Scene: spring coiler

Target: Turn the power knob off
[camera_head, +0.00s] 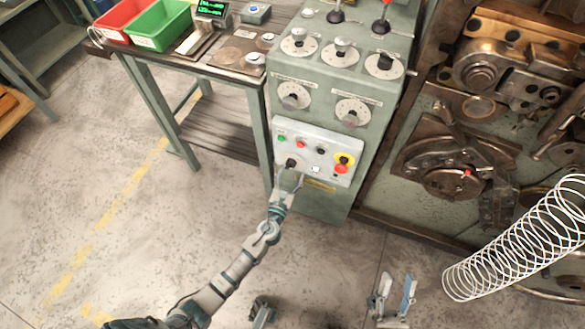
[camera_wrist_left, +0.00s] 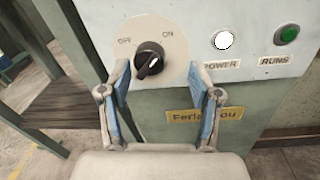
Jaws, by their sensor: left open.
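The power knob (camera_wrist_left: 149,60) is a black knob on a round cream plate marked OFF at the left and ON at the right. Its white mark is tilted, and I cannot tell its exact setting. In the head view the knob (camera_head: 291,163) sits at the lower left of the grey control box. My left gripper (camera_head: 289,181) is at the knob. In the left wrist view its blue-padded fingers (camera_wrist_left: 165,93) are spread on either side below the knob, with no visible contact. My right gripper (camera_head: 397,282) is low at the bottom, its fingers apart and empty.
A white POWER lamp (camera_wrist_left: 223,40) and a green RUNS lamp (camera_wrist_left: 287,35) are right of the knob. A red emergency button on yellow (camera_head: 342,162) is on the box's right. A large spring coil (camera_head: 520,240) is at right. A table with bins (camera_head: 160,25) stands at left.

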